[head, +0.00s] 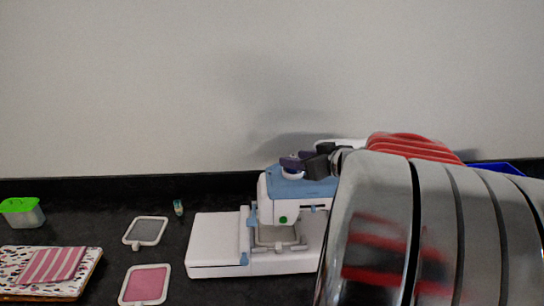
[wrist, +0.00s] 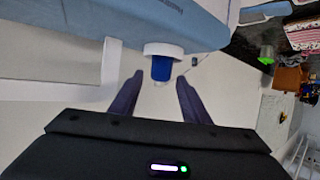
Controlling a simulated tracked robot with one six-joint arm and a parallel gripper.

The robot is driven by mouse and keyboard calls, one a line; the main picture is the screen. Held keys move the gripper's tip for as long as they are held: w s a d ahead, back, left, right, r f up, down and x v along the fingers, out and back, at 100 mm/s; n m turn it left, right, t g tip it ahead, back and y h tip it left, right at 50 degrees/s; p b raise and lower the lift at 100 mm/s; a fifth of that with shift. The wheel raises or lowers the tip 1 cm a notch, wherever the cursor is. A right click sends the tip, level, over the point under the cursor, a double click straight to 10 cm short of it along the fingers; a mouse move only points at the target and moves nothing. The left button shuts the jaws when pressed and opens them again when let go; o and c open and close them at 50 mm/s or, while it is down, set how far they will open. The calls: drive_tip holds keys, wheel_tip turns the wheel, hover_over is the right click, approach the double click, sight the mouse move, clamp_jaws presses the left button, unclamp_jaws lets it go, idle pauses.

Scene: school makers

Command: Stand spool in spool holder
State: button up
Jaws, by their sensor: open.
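A blue spool (wrist: 160,70) stands in the white ring-shaped spool holder (wrist: 164,49) on the blue top of the sewing machine (wrist: 110,20). The holder (head: 292,175) also shows in the head view, on the white and blue machine (head: 215,240). My gripper (wrist: 160,78) is open, with its dark purple fingers on either side of the spool and gaps showing beside it. In the head view my gripper (head: 297,160) is just above the holder and hides the spool. The spool's lower end is hidden in the holder.
A small teal item (head: 178,207) stands left of the machine. Two hoop frames (head: 145,231) (head: 146,285), a green-lidded box (head: 20,212) and folded fabric (head: 52,267) lie further left. A blue tray (head: 497,168) is behind my arm. The wall is close behind.

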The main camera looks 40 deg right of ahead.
drive_tip(key=shift+s+r, duration=0.2)
drive_tip(key=shift+r, duration=0.2)
drive_tip(key=v, duration=1.1)
drive_tip(key=shift+s, duration=0.3)
drive_tip(key=shift+r, duration=0.1)
